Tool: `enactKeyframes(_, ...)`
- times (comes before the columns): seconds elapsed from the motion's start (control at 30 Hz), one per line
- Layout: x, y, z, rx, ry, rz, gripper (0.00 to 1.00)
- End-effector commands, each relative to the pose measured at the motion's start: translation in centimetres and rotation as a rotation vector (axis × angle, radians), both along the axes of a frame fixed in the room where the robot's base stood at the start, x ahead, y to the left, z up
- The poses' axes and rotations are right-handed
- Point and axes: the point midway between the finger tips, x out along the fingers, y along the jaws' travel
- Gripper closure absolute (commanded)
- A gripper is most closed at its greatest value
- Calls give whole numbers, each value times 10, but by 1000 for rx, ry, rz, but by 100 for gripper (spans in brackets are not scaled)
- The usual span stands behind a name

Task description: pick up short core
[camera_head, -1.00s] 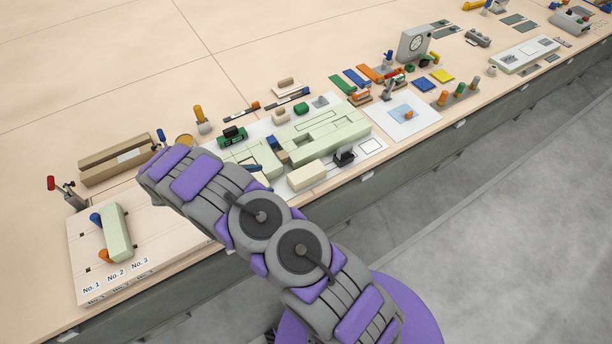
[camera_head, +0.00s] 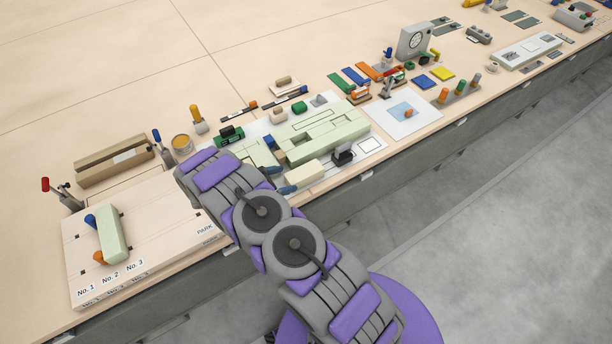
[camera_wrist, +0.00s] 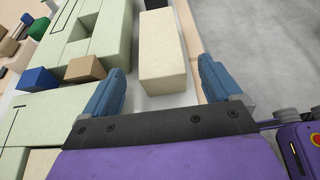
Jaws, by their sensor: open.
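A short cream block (camera_head: 304,174), which looks like the short core, lies on a white sheet in front of the pale green block assembly (camera_head: 330,128). In the wrist view the cream block (camera_wrist: 162,55) lies ahead between the two blue fingers, its near end close to the fingertip line. My gripper (camera_wrist: 160,72) is open and empty, with a gap on both sides of the block. In the head view my gripper (camera_head: 281,179) is just left of the block, partly hidden by my arm.
A black piece (camera_head: 343,155) stands close to the right of the cream block. A small blue block (camera_wrist: 37,80) and a brown block (camera_wrist: 85,69) sit left of my gripper in the wrist view. A board labelled No. 1 to No. 3 (camera_head: 160,240) lies left. The bench edge is near.

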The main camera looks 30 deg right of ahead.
Motion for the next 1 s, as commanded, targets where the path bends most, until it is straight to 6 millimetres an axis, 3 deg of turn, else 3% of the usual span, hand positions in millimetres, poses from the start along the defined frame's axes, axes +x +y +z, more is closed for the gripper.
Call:
enactKeyframes(0.17,0,-8,-4,-3,1,-1,8)
enactKeyframes(0.5,0,-56,-24,3,3,-3,8)
enactKeyframes(0.8,1,-56,-23,-2,1,-1,8)
enactKeyframes(1.0,1,-56,-23,-2,1,0,27)
